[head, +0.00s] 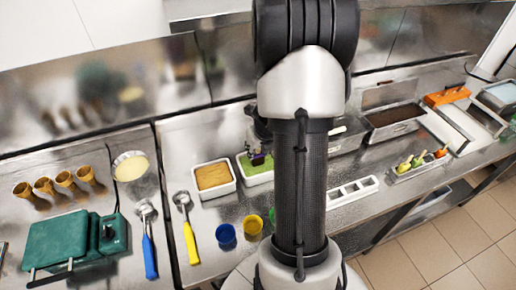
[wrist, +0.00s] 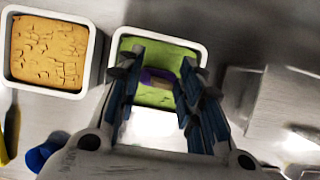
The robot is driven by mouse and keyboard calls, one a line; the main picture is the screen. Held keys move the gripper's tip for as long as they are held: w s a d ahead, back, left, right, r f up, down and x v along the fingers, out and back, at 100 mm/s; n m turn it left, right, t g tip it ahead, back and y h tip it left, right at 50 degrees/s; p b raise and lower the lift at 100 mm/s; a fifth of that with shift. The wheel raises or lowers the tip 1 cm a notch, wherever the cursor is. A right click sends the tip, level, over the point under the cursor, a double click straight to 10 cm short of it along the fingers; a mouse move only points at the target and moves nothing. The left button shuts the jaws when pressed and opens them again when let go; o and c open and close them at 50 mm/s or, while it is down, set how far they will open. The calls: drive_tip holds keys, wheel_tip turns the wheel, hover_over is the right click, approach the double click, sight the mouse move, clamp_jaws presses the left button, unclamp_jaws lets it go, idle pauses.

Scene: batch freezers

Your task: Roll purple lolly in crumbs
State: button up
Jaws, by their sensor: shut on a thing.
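The purple lolly (wrist: 158,76) is between the fingers of my gripper (wrist: 157,84), which is shut on it. Only a small purple part shows, with a pale piece beside it; the fingers hide the rest. In the head view the lolly (head: 258,159) is a small purple spot under my gripper. It is over a white tray (wrist: 160,31) with green contents; I cannot tell whether it touches them. A second white tray (wrist: 97,72) to the left holds tan, flaky, crumb-like contents (wrist: 47,52). My arm hides part of my gripper in the head view.
Blue (head: 226,234) and yellow (head: 252,225) cups stand in front of the trays. A yellow-handled scoop (head: 188,236) lies left of them. A white slotted holder (head: 352,192) is to the right. A dark-filled pan (head: 393,116) stands further back.

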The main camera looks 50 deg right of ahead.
sight(258, 155)
drive_tip(key=shift+f+b, duration=1.5)
drive_tip(key=shift+f, duration=0.25)
drive_tip(key=shift+d+r, duration=0.1)
drive_tip(key=shift+d, duration=0.05)
drive_tip(key=shift+s+d, duration=0.4)
drive_tip(key=shift+d, duration=0.15)
drive_tip(key=shift+w+a+p, duration=0.2)
drive_tip(key=shift+w+a, duration=0.2)
drive_tip(key=shift+a, duration=0.3)
drive_tip(key=shift+w+a+p, duration=0.15)
drive_tip(key=shift+w+a, duration=0.25)
drive_tip(key=shift+a, duration=0.3)
drive_tip(key=shift+d, duration=0.15)
drive_tip(key=shift+s+d, duration=0.4)
drive_tip(key=shift+d, duration=0.25)
drive_tip(key=shift+s+d, duration=0.4)
drive_tip(key=shift+d, duration=0.25)
drive_tip(key=shift+w+a, duration=0.45)
drive_tip(key=shift+a, duration=0.3)
